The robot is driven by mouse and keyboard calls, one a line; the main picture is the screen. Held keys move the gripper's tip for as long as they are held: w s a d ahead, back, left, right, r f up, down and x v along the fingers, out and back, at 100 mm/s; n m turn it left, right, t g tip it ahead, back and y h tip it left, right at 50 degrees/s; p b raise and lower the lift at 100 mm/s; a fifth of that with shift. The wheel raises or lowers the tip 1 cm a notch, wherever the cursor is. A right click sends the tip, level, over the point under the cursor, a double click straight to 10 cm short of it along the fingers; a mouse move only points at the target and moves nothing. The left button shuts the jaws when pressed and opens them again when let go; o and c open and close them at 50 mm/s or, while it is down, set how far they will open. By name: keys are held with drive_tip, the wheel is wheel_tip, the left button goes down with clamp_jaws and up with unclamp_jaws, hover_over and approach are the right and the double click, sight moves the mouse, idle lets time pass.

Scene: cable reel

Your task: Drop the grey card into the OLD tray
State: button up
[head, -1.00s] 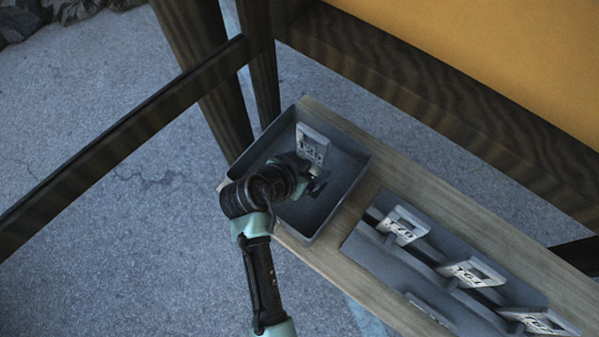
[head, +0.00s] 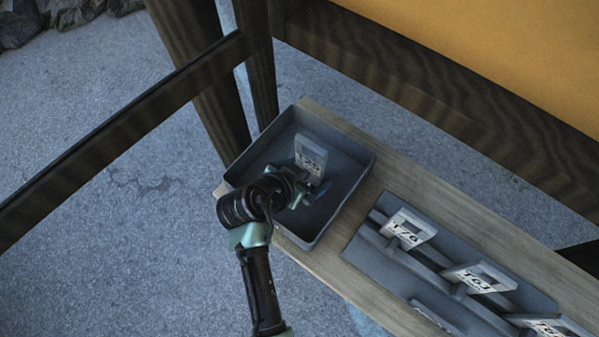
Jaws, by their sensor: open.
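A grey card (head: 310,156) with a cut-out and a printed white label is inside the grey open-topped tray (head: 352,181) on the wooden shelf. No OLD marking is readable on this tray. The card looks tilted upright; I cannot tell whether it rests on the tray floor. My gripper (head: 314,189) is over the tray, close to the lower edge of the card. It is open, and its fingers are small and partly hidden by my wrist.
A grey rack (head: 372,254) right of the tray holds several labelled grey cards, one of them nearest the tray (head: 408,230). A dark wooden beam and an orange panel (head: 500,55) stand behind the shelf. Dark posts (head: 200,70) rise left of the tray.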

drive_tip(key=v, duration=1.2)
drive_tip(key=shift+s+r+b, duration=0.2)
drive_tip(key=shift+b, duration=0.1)
drive_tip(key=shift+w+a, duration=0.1)
drive_tip(key=w+r+n+t+y, duration=0.3)
drive_tip(key=w+r+t, duration=0.1)
drive_tip(key=w+r, duration=0.7)
drive_tip(key=w+d+r+n+t+y, duration=0.1)
drive_tip(key=w+d+r+n+t, duration=0.15)
drive_tip(key=r, duration=0.65)
drive_tip(key=w+d+r+n+t+y, duration=0.1)
drive_tip(key=d+r+t, duration=0.2)
drive_tip(key=r, duration=0.7)
drive_tip(key=s+r+t, duration=0.3)
drive_tip(key=s+r, duration=0.1)
drive_tip(key=r, duration=0.4)
drive_tip(key=s+r+t, duration=0.4)
drive_tip(key=r, duration=0.5)
drive_tip(key=s+r+t, duration=0.3)
drive_tip(key=s+r, duration=0.1)
drive_tip(key=r, duration=0.5)
drive_tip(key=shift+s, duration=0.4)
drive_tip(key=shift+a+t, duration=0.1)
drive_tip(key=shift+t, duration=0.15)
